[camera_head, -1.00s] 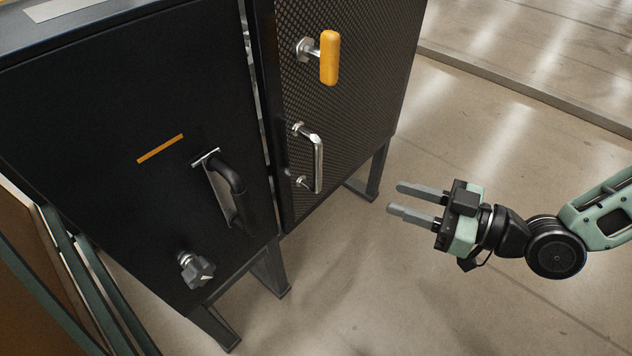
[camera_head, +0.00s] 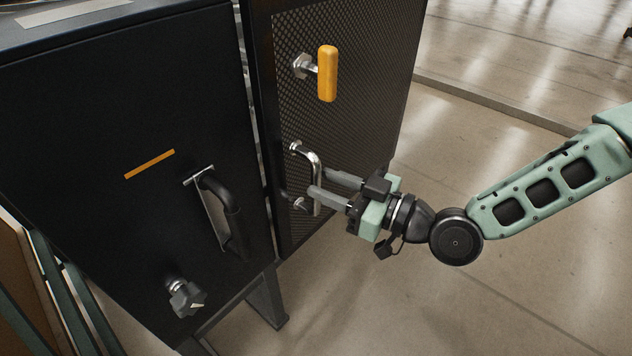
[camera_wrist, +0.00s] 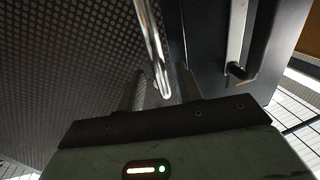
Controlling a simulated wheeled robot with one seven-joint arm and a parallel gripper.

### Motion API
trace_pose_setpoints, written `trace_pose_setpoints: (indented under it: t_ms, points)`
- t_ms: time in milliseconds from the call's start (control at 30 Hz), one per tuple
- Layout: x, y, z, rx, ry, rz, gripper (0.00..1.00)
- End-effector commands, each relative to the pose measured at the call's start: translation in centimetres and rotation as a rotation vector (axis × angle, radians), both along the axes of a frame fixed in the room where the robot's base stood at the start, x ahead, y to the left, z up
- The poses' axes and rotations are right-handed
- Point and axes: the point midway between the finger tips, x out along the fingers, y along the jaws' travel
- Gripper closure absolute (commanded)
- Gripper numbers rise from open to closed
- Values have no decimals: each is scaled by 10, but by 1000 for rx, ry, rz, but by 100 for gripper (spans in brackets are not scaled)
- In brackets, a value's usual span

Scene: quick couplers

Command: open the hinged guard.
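The hinged guard looks to be the dark mesh-faced panel (camera_head: 350,110) on the right part of the cabinet; it stands closed. A chrome bar handle (camera_head: 314,162) is fixed low on it, and an orange-yellow grip (camera_head: 327,73) on a metal stem sits above, upright. My gripper (camera_head: 319,182) is at the chrome handle, its fingers apart. In the wrist view the chrome bar (camera_wrist: 153,45) runs down between the two open fingertips (camera_wrist: 161,78). Whether either finger touches the bar cannot be told.
The black panel (camera_head: 110,110) to the left carries a black handle (camera_head: 232,215), a dark knob (camera_head: 185,297) and an orange stripe (camera_head: 150,164). The floor (camera_head: 500,290) right of the cabinet is clear.

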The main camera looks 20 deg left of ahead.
Motion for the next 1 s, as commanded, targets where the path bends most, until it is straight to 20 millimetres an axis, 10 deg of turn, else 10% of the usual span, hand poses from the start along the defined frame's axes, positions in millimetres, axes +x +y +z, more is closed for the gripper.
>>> trace_pose_setpoints:
  t_ms: [567,700,1000]
  points:
    - [6,29,0,0,0,0,65]
    - [6,29,0,0,0,0,98]
    - [8,24,0,0,-1,4,100]
